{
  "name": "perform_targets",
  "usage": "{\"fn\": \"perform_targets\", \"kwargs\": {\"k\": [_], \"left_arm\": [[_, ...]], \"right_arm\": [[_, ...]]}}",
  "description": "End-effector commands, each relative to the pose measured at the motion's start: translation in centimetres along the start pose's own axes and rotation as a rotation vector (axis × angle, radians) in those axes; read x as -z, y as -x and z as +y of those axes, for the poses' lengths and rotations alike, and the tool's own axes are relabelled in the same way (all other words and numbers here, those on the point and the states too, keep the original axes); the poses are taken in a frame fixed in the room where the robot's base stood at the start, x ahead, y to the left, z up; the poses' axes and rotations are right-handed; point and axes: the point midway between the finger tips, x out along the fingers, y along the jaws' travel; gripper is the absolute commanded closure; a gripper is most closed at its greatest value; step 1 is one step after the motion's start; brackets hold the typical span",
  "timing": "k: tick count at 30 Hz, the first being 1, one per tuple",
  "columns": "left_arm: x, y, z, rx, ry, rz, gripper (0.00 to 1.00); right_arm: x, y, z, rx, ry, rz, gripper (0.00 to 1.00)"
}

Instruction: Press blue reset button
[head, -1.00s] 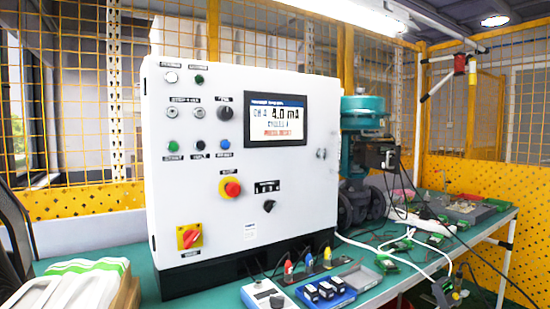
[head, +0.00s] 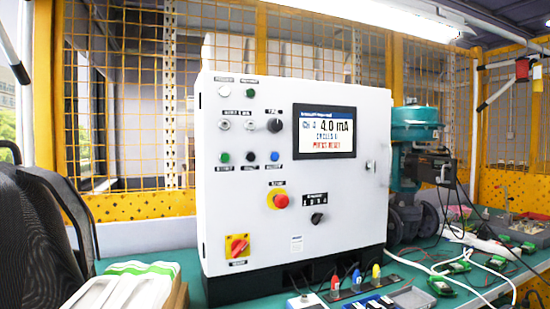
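The blue reset button (head: 274,156) is on the front of the white control cabinet (head: 240,200), at the right end of a row with a green button (head: 224,157) and a black button (head: 249,157). The cabinet's screen (head: 327,132) reads 4.0 mA, with a red line below that appears to say press reset. Nothing covers the blue button. Neither of my grippers shows in the head view.
A red emergency stop (head: 280,201) and a red-yellow rotary switch (head: 237,246) sit lower on the cabinet. A teal valve actuator (head: 415,125) stands right of it. White trays (head: 120,290) and a dark chair (head: 40,240) are at left.

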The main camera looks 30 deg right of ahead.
Motion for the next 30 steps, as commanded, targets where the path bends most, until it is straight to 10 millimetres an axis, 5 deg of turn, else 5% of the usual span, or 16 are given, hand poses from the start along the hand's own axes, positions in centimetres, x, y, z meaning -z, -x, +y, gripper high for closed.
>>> {"fn": "perform_targets", "kwargs": {"k": [6,30], "left_arm": [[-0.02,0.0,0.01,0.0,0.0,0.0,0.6],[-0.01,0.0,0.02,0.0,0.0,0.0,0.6]], "right_arm": [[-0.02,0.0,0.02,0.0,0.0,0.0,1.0],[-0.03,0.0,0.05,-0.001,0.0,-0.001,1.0]]}}
